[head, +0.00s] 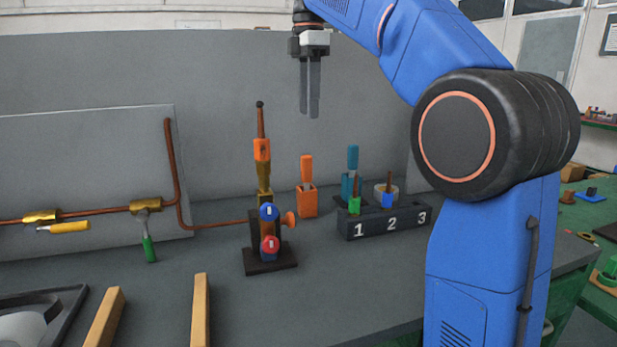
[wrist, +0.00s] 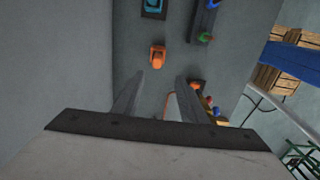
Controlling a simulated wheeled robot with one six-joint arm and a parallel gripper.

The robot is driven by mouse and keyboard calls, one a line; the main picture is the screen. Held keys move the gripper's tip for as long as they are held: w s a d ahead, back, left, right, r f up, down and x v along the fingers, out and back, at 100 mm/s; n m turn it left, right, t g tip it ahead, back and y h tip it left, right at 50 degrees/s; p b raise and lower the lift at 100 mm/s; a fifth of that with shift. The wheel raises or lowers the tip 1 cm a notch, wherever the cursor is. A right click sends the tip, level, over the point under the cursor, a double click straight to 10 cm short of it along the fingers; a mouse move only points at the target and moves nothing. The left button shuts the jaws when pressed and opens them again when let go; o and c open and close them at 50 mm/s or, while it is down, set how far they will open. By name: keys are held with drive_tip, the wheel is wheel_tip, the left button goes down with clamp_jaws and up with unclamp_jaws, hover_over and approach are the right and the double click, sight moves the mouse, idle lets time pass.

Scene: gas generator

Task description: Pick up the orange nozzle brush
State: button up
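The orange nozzle brush (head: 307,169) stands upright in an orange holder (head: 307,202) on the grey bench, near the back panel. In the wrist view the brush (wrist: 157,54) is seen from above, just beyond the fingertips and between their lines. My gripper (head: 309,116) is high above the brush, pointing down, with nothing in it. In the wrist view its two fingers (wrist: 158,75) are apart. The lower part of the brush is hidden inside the holder.
A brass-and-orange torch (head: 262,150) stands on a stand with blue and red knobs (head: 269,212), left of the brush. A teal brush (head: 352,158) and a dark rack numbered 1 to 3 (head: 385,224) are at right. A copper pipe (head: 90,212) runs along the panel.

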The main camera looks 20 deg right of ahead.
hover_over(307, 182)
drive_tip(key=f, duration=1.1)
drive_tip(key=shift+w+d+f, duration=0.2)
drive_tip(key=shift+d+f, duration=0.1)
drive_tip(key=shift+f, duration=0.1)
drive_tip(key=shift+w+a+f, duration=0.1)
drive_tip(key=shift+w+f, duration=0.1)
drive_tip(key=shift+f, duration=1.15)
drive_tip(key=shift+w+a+f, duration=0.1)
drive_tip(key=shift+w+f, duration=0.05)
drive_tip(key=shift+f, duration=1.2)
drive_tip(key=shift+c, duration=0.3)
clamp_jaws()
